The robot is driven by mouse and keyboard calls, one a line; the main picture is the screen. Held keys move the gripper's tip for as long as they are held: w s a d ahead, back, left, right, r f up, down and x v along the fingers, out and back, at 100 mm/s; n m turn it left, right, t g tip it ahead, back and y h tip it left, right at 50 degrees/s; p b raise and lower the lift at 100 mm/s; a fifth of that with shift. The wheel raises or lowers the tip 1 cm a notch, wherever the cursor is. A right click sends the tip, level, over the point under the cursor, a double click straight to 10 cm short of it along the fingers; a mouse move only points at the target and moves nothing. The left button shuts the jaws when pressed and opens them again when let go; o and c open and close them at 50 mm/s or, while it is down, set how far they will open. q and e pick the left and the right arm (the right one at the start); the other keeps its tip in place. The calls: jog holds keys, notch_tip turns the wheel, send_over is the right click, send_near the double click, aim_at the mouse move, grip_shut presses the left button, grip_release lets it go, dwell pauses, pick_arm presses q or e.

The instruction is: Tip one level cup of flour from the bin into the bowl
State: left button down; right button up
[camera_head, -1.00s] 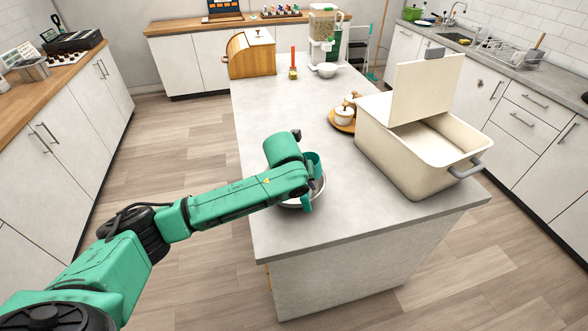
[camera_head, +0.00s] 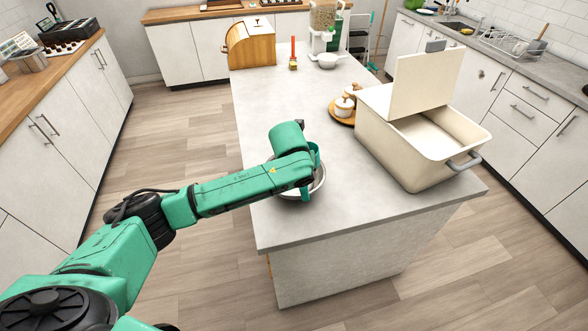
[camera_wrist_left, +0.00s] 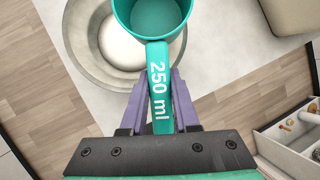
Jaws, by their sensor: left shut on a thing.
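My left gripper (camera_wrist_left: 159,82) is shut on the handle of a teal measuring cup (camera_wrist_left: 150,18) marked "250 ml". The cup is over the metal bowl (camera_wrist_left: 85,62), and the part of its inside in view looks bare. White flour (camera_wrist_left: 118,45) lies in the bowl. In the head view my left arm covers much of the bowl (camera_head: 320,184), and the cup (camera_head: 315,152) shows behind my wrist. The cream flour bin (camera_head: 395,150) stands to the right with its lid up; its flour is hidden. My right gripper is out of view.
The grey island counter (camera_head: 350,215) is clear in front of the bin. A wooden tray with white jars (camera_head: 343,106) stands behind the bowl, left of the bin. A wooden bread box (camera_head: 250,45), an orange-red upright item (camera_head: 293,52) and a white bowl (camera_head: 327,61) stand farther back.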

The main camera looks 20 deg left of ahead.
pick_arm(q)
jog(key=shift+w+d+r+y+p, duration=0.1)
jog(key=shift+d+r+y+p, duration=0.15)
jog(key=shift+r+y, duration=0.4)
jog(key=shift+w+d+r+y+p, duration=0.15)
jog(key=shift+d+r+y, duration=0.2)
jog(key=shift+r, duration=0.5)
jog(key=shift+s, duration=0.15)
